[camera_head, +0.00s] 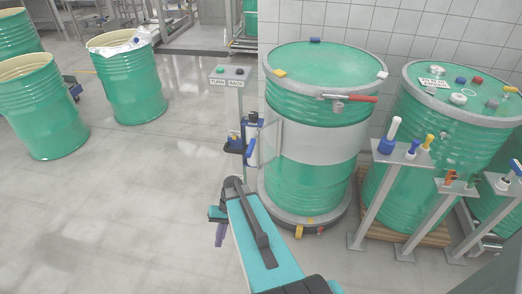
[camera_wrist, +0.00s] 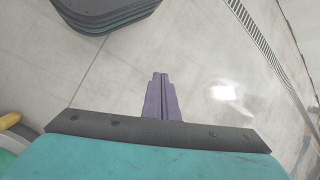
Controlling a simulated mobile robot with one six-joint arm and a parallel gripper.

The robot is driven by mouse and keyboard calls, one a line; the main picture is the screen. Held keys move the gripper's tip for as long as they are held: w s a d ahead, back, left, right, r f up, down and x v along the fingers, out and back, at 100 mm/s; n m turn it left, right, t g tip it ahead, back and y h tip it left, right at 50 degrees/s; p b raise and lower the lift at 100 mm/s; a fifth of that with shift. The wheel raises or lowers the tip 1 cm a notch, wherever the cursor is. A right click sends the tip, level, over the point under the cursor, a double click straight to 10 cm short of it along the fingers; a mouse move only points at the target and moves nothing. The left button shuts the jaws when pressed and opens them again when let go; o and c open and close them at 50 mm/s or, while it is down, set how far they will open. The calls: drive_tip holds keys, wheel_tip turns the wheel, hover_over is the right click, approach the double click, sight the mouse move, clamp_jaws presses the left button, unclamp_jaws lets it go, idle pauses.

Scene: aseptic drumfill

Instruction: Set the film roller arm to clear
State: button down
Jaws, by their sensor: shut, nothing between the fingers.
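A wrapping station stands at centre in the head view. A green drum (camera_head: 313,185) with a pale band around its middle stands on a low round base (camera_head: 299,221). Left of it is a grey post with a two-button panel (camera_head: 230,75). Beside the post is a dark and blue fitting with a white roll (camera_head: 252,150), probably the film roller assembly; its arm's setting cannot be told. My gripper (camera_head: 220,236) hangs below and left of it, clear of the drum. In the wrist view my gripper's purple fingers (camera_wrist: 160,76) are together and empty, over bare floor.
A red-handled clamp (camera_head: 348,98) is on the drum's rim. Small stands with coloured handles (camera_head: 402,154) and another green drum (camera_head: 451,120) are at right. Open drums (camera_head: 130,88) stand at left. The floor (camera_head: 130,210) at lower left is clear.

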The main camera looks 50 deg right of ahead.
drive_tip(key=w+d+r+m+t+y+b, duration=0.1)
drive_tip(key=w+d+r+m+t, duration=0.15)
drive_tip(key=d+r, duration=0.55)
drive_tip(key=w+d+r+m+t, duration=0.1)
drive_tip(key=w+d+r+t, duration=0.2)
drive_tip(key=d, duration=0.8)
drive_tip(key=s+d+r+m+t, duration=0.1)
drive_tip(key=s+d+r, duration=0.3)
drive_tip(key=d+r, duration=0.5)
drive_tip(key=s+d+r+t+h+b, duration=0.1)
drive_tip(key=s+d+r+t, duration=0.2)
drive_tip(key=d+r, duration=0.6)
drive_tip(key=shift+s+d+m+t, duration=0.35)
drive_tip(key=shift+s+d, duration=0.45)
drive_tip(key=shift+d, duration=0.35)
drive_tip(key=shift+f, duration=0.1)
drive_tip(key=w+a+r+p+x, duration=0.1)
drive_tip(key=p+x, duration=0.3)
drive_tip(key=x, duration=0.8)
drive_tip(key=shift+w+r, duration=0.5)
